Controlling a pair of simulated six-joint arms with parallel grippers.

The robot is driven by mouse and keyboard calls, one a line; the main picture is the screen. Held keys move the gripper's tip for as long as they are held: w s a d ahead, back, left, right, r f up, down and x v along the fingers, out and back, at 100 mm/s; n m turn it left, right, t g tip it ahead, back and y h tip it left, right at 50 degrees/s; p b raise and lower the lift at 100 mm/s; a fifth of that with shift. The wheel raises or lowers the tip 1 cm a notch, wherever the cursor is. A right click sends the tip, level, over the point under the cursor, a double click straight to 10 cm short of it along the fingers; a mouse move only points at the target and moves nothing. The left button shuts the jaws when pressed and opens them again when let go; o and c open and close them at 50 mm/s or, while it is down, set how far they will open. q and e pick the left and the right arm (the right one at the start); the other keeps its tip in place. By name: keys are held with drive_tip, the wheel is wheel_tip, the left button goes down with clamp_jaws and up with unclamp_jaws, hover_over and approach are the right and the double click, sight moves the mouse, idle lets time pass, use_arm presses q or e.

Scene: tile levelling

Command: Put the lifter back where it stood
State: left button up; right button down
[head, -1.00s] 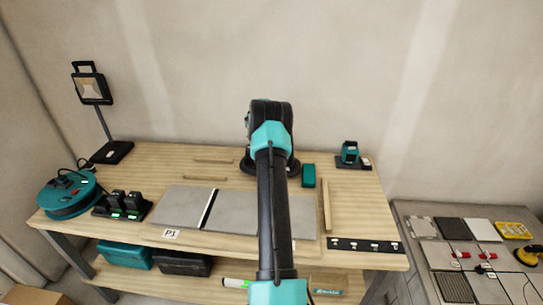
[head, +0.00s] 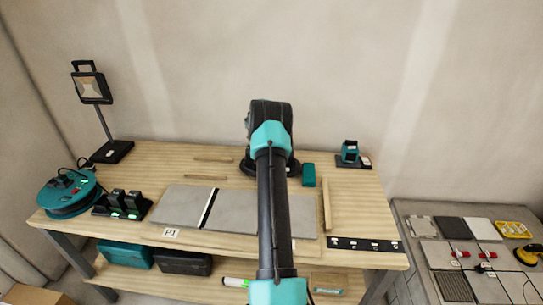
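Neither gripper shows in the head view. A black and teal arm link of mine crosses the middle and hides part of the table. I cannot pick out the lifter with certainty. A teal-and-black device (head: 350,152) stands upright on a dark base at the back right of the table. A yellow-and-black rounded tool (head: 528,256) lies at the right edge of the side bench. Two grey slabs, a left one (head: 181,206) and a right one (head: 233,211), lie with a narrow dark-and-white gap between them.
The wooden table (head: 365,205) also holds a teal block (head: 308,175), wooden strips (head: 327,204), a black marked strip (head: 366,245), a charger rack (head: 122,205), a cable reel (head: 68,192) and a lamp (head: 92,88). The grey side bench (head: 412,210) carries tile samples and red-ended tools.

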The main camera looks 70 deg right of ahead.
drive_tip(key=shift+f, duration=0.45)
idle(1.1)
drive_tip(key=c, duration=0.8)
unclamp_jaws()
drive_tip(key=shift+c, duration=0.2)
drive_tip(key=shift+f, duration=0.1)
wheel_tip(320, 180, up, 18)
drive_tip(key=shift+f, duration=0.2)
